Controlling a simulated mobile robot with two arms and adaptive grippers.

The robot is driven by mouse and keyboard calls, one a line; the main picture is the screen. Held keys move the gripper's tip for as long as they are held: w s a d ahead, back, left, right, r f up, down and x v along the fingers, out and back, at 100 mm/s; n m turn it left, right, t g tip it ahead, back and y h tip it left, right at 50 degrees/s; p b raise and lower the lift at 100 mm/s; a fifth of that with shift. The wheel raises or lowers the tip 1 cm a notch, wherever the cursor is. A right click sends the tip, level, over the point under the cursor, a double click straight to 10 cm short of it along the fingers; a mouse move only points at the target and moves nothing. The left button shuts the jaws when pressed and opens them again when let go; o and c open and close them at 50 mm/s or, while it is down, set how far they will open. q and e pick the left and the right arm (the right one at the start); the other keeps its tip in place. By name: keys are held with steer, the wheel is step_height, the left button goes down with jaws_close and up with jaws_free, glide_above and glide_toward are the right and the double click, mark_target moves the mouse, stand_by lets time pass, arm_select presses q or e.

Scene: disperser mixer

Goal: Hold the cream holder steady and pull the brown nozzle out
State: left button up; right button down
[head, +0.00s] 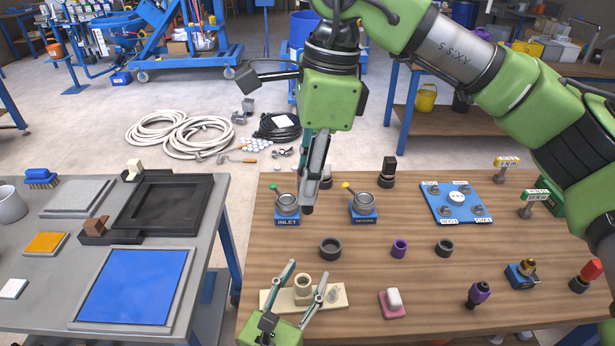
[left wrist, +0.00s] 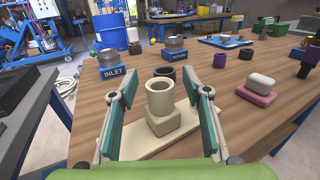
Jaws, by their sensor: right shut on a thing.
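The cream holder (head: 303,289) stands upright on its cream base plate (left wrist: 133,147) at the front of the wooden table. Its round top is hollow and looks empty in the left wrist view (left wrist: 160,98). My left gripper (head: 298,282) is open, one finger on each side of the holder, with gaps to both. My right gripper (head: 309,190) points down above the table, behind the holder and near the inlet pot. It is shut on a small dark piece (head: 307,210) that seems to be the brown nozzle; mostly hidden by the fingers, its colour is hard to tell.
The inlet pot (head: 287,205) and a second pot (head: 363,207) stand behind the holder. A dark ring (head: 330,247), a purple ring (head: 399,249) and a pink block with a white top (head: 393,302) are nearby. A grey table (head: 215,215) stands left across a gap.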

mark_target(307, 210)
arm_select(q)
steer(key=v, duration=1.2)
steer(key=shift+a, duration=0.1)
stand_by(0.4)
arm_select(e)
steer(key=shift+f, duration=0.25)
steer(key=shift+f+b, duration=0.75)
steer(key=shift+b, duration=0.25)
steer(key=shift+f+b, duration=0.6)
arm_select(q)
steer(key=v, duration=0.6)
